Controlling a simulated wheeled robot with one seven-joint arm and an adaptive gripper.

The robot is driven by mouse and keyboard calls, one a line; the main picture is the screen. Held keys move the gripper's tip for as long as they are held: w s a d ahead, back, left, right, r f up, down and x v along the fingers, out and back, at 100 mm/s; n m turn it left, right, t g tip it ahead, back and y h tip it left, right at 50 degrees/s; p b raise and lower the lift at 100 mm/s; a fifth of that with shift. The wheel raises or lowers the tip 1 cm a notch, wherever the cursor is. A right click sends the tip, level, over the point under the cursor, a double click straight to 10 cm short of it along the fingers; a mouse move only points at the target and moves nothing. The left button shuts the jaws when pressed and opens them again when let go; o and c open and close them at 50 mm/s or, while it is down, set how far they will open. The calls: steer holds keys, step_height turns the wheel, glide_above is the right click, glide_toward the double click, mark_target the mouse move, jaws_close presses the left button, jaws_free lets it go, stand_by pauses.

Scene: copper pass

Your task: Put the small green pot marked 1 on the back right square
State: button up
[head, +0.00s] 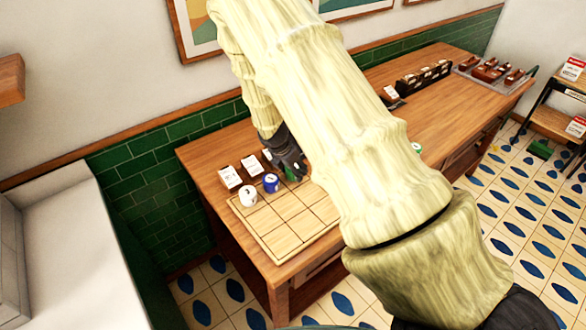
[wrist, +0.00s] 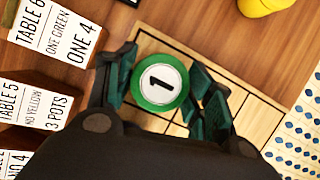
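The small green pot marked 1 (wrist: 160,82) is upright between the two fingers of my gripper (wrist: 165,85) in the wrist view. The finger pads sit close against both of its sides, and it looks gripped. It is at the back right square of the wooden grid board (head: 283,246); I cannot tell whether its base touches the board. In the head view my gripper (head: 291,164) hides most of this pot. A white pot (head: 248,196) stands on the back left square and a blue pot (head: 271,183) on the back middle square.
Order cards stand behind the board, among them the Table 6 card (wrist: 58,28) and the Table 5 card (wrist: 40,105). A yellow pot (wrist: 264,6) stands off the board. Another green-sided pot (head: 416,148) is farther right. The front squares in view are bare.

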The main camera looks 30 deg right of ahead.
steer(key=shift+o, duration=0.8)
steer(key=shift+r, duration=0.15)
steer(key=shift+r, duration=0.1)
steer(key=b+v, duration=0.4)
steer(key=v, duration=0.7)
steer(key=shift+a+r, duration=0.25)
steer(key=shift+r, duration=0.1)
